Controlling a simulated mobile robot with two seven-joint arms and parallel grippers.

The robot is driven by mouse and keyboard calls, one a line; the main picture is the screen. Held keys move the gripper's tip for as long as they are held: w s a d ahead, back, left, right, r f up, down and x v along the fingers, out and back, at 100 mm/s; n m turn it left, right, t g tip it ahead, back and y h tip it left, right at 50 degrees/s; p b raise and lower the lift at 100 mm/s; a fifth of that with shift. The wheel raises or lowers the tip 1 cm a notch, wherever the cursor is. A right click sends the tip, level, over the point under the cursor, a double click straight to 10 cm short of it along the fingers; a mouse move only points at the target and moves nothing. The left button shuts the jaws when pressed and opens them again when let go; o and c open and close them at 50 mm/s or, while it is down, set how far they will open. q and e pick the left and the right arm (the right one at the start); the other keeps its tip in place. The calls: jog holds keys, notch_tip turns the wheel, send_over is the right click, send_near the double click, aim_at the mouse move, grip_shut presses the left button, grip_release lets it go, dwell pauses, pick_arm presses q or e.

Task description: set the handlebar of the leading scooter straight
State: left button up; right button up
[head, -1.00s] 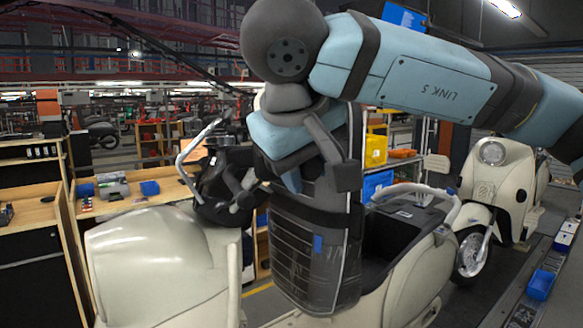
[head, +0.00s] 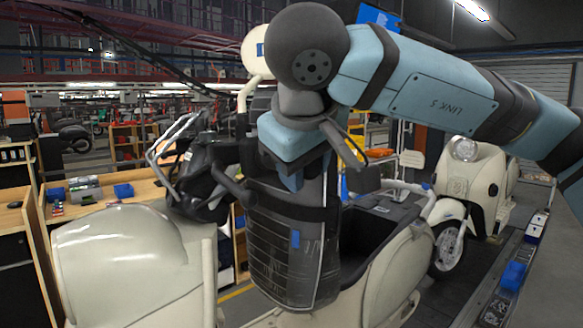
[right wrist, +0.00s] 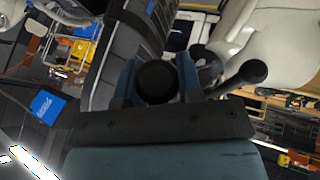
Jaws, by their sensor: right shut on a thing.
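The leading scooter has a cream body (head: 400,272) with an open dark seat bay. A dark padded cover (head: 295,245) wraps its upright front part. Its dark handlebar (head: 205,178) has bent metal levers and lies partly behind my wrist. My right gripper (head: 292,180) is at the handlebar, seen from behind its wrist. In the right wrist view the gripper (right wrist: 157,82) has its two blue fingers around a round black handlebar grip end (right wrist: 156,83). A black lever knob (right wrist: 252,71) sticks out beside it. A cream round part on a stem (head: 256,55) stands behind my wrist. My left gripper is not seen.
A large cream rounded panel (head: 115,260) fills the lower left. A wooden bench (head: 68,211) with small bins stands behind it. Another cream scooter (head: 470,190) stands at the right, beside a rail with a blue tray (head: 513,276).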

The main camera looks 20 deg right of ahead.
jog(key=shift+w+d+f, duration=0.15)
jog(key=shift+d+f, duration=0.35)
jog(key=shift+d, duration=0.15)
jog(key=shift+w+d+f+n+b, duration=0.1)
jog(key=shift+d+f+n+b, duration=0.25)
jog(key=shift+b, duration=0.25)
jog(key=shift+w+d+f+n+t+y+b, duration=0.2)
jog(key=shift+d+f+t+y+b, duration=0.15)
jog(key=shift+d, duration=0.25)
jog(key=shift+w+d+f+n+t+y+b, duration=0.15)
jog(key=shift+d+f+y+b, duration=0.1)
jog(key=shift+d+b, duration=0.25)
jog(key=o, duration=1)
jog(key=shift+d+r, duration=0.1)
jog(key=shift+r, duration=0.15)
